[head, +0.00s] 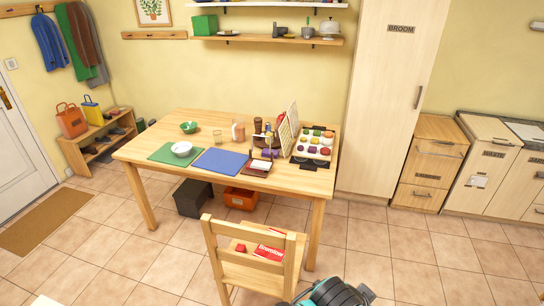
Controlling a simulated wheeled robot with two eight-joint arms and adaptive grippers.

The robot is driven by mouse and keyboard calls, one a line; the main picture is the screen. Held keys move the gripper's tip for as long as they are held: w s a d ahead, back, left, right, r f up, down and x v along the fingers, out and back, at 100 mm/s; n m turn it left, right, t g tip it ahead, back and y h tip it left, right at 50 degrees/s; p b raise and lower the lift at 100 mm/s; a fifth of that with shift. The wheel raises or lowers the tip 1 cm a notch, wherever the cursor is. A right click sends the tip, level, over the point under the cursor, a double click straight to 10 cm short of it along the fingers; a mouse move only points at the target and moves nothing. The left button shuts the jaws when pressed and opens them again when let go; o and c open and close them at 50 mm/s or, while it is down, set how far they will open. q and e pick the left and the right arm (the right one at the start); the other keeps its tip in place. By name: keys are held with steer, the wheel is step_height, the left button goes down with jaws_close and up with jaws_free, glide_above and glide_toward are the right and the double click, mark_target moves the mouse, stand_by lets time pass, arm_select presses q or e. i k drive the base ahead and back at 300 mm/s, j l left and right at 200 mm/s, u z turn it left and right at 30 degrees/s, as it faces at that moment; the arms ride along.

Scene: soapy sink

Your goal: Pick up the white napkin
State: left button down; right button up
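I cannot make out the white napkin for certain. A small dark red and brown holder (257,168) with a pale white patch on it stands near the front right of the wooden table (205,127); whether the patch is a napkin is too small to tell. Neither of my grippers shows in the head view. Only a teal and black part of my own body shows at the bottom edge.
Floor at front left is clear.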

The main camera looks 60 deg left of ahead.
mark_target(264, 165)
steer(key=i+u, duration=0.3)
steer(key=i, duration=0.15)
steer(key=i+l+u, duration=0.25)
steer(key=i, duration=0.2)
steer(key=i+l+u, duration=0.1)
steer(key=i+u, duration=0.2)
steer(key=i, duration=0.15)
steer(key=i+u, duration=0.25)
steer(key=u, duration=0.25)
steer(key=i+l+u, duration=0.1)
steer(key=i+u, duration=0.15)
steer(key=u, duration=0.25)
steer(key=i+l+u, duration=0.2)
steer(key=u, duration=0.3)
steer(key=i+l+u, duration=0.25)
steer(key=u, duration=0.25)
steer(key=i+l+u, duration=0.15)
steer(key=l+u, duration=0.15)
